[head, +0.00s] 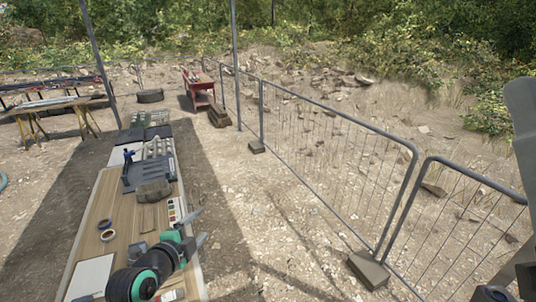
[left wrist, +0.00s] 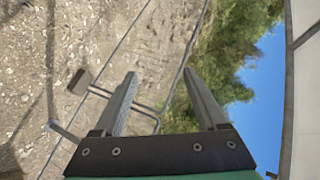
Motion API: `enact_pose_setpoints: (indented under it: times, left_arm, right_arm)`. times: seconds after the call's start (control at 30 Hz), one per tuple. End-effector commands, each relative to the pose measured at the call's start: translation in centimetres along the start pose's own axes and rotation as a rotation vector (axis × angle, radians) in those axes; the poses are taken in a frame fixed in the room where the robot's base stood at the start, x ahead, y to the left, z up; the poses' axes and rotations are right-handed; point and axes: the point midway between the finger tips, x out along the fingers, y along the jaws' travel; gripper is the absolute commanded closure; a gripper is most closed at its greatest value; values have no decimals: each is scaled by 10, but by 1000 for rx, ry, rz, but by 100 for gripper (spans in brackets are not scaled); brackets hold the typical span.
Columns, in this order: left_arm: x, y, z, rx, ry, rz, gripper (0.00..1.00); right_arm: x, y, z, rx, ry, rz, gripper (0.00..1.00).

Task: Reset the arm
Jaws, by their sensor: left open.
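My left gripper (head: 199,229) is in the lower middle of the head view, over the right edge of the long wooden table. Its fingers are apart and nothing is between them. In the left wrist view the two grey fingers (left wrist: 158,95) also stand apart and empty, with ground, fence and bushes behind them. My right gripper is not in view; a grey arm part at the right edge of the head view is mine.
The wooden table (head: 122,217) holds tape rolls (head: 105,229), a grey-brown bag (head: 153,190), a dark tray (head: 136,176) and a colour card (head: 174,212). A metal fence (head: 330,112) runs along the right. Gravelly ground between table and fence is clear.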

Motion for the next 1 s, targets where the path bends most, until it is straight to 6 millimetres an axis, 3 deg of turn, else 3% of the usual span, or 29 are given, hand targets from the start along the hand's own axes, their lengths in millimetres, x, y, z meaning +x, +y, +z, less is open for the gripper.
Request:
enact_pose_setpoints:
  times: [0.03, 0.1, 0.17, 0.27, 0.3, 0.43, 0.5, 0.6, 0.77, 1.0]
  left_arm:
    - [-16, -38, -20, -25, 23, -98, 26]
    - [-46, -86, -46, -84, 60, -233, 26]
    - [-78, -124, -67, -146, 104, -347, 26]
    - [-142, -178, -98, -268, 201, -533, 26]
    - [-171, -197, -108, -325, 248, -606, 26]
    - [-277, -240, -129, -535, 446, -827, 26]
    - [-333, -251, -132, -664, 577, -922, 26]
    - [-390, -254, -132, -873, 779, -978, 26]
    - [-391, -255, -129, -1092, 912, -903, 26]
    - [-385, -244, -127, -1126, 932, -886, 26]
  right_arm:
    - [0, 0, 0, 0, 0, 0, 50]
    - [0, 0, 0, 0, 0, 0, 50]
    - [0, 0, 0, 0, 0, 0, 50]
    - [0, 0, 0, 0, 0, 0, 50]
    - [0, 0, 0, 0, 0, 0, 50]
    - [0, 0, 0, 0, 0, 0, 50]
    - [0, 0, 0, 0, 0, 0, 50]
    - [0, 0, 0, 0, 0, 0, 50]
    - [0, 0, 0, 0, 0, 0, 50]
    - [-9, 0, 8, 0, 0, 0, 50]
